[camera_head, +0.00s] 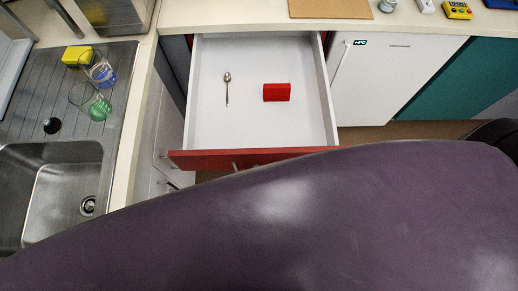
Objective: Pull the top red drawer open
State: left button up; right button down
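The top red drawer (208,160) stands pulled out from under the counter, with its white inside showing. A spoon (227,90) and a red block (276,92) lie on its floor. Part of its metal handle shows at the lower front, by the edge of a large purple surface that hides the rest. Neither my left nor my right gripper shows, so I cannot see whether either one touches the handle.
A steel sink (65,185) with a drainboard is at the left, holding a yellow sponge (76,56) and glassware with blue and green liquid. A white cabinet or fridge (392,75) stands right of the drawer. The purple surface fills the lower picture.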

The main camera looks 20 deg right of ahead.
jog(key=shift+s+a, duration=0.1)
jog(key=shift+s, duration=0.35)
jog(key=c, duration=1.5)
grip_release()
